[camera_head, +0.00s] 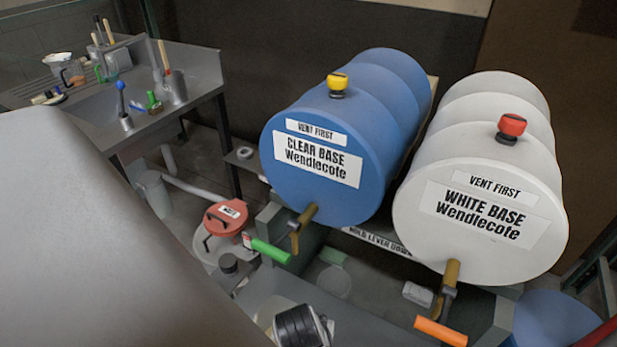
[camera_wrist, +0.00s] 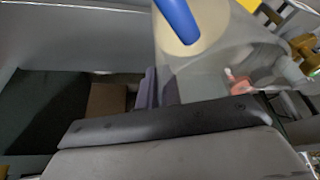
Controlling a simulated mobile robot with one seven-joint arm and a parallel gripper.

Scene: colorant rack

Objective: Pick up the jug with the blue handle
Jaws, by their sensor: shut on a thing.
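The jug (camera_wrist: 215,62) with the blue handle (camera_wrist: 178,20) fills the upper middle of the wrist view. Its body is clear, and a pale round patch shows behind the handle. My gripper (camera_wrist: 160,115) shows as dark grey parts just below the jug and is shut on it. The exact contact is hidden behind the near grey part. I cannot make out this jug or my fingertips in the head view.
A blue drum (camera_head: 325,195) and a white drum (camera_head: 480,245) lie on a rack, with brass taps in front. A red-lidded pail (camera_head: 227,215) stands left of them. A grey sink bench (camera_head: 185,60) at the back left carries jugs and tools.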

